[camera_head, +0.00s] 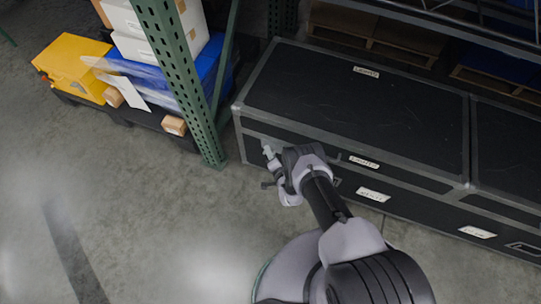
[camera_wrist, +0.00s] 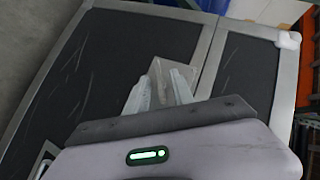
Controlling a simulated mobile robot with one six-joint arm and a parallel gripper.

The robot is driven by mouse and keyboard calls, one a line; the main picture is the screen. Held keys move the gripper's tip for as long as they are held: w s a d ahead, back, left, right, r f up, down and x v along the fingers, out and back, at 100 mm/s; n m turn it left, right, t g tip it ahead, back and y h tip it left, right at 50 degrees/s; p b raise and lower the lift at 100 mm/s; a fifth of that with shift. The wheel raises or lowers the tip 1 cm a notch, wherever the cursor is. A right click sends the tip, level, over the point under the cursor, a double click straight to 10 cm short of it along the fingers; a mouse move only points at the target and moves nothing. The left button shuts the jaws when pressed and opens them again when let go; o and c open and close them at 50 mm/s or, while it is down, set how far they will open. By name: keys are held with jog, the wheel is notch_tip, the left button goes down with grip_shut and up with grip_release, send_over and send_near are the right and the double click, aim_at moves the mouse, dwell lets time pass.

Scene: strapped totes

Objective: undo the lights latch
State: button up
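A long black case (camera_head: 355,95) with grey metal edging stands at the right in the head view. Its lid tag (camera_head: 366,72) seems to read LIGHTS, as does a front tag (camera_head: 364,162). My gripper (camera_head: 268,168) is at the left part of its front face. In the wrist view my gripper (camera_wrist: 158,90) has its two pale fingers apart. A small grey metal plate (camera_wrist: 160,72), probably the latch, shows between and beyond the fingertips, over the case's edging strip. I cannot tell whether the fingers touch it. In the head view my gripper and arm hide this spot.
A green rack post (camera_head: 185,85) stands left of the case. Wooden pallets (camera_head: 375,32) lie behind the case. The floor at front left is clear.

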jog(key=shift+w, duration=0.15)
grip_shut()
jog(key=shift+r, duration=0.1)
jog(key=shift+a+r+n+g+h+p, duration=0.1)
jog(key=shift+n+g+h+p, duration=0.3)
jog(key=shift+h+p, duration=0.2)
jog(key=shift+a+n+g+h, duration=0.1)
jog(key=shift+n+g+h, duration=0.45)
jog(key=shift+h, duration=0.25)
jog(key=n+g+h+b, duration=0.1)
jog(key=n+h, duration=0.1)
jog(key=h, duration=0.1)
jog(key=shift+a+g, duration=0.1)
jog(key=shift+g, duration=0.15)
jog(key=shift+w+n+g+h, duration=0.1)
jog(key=shift+n+g+h, duration=0.45)
jog(key=shift+h, duration=0.55)
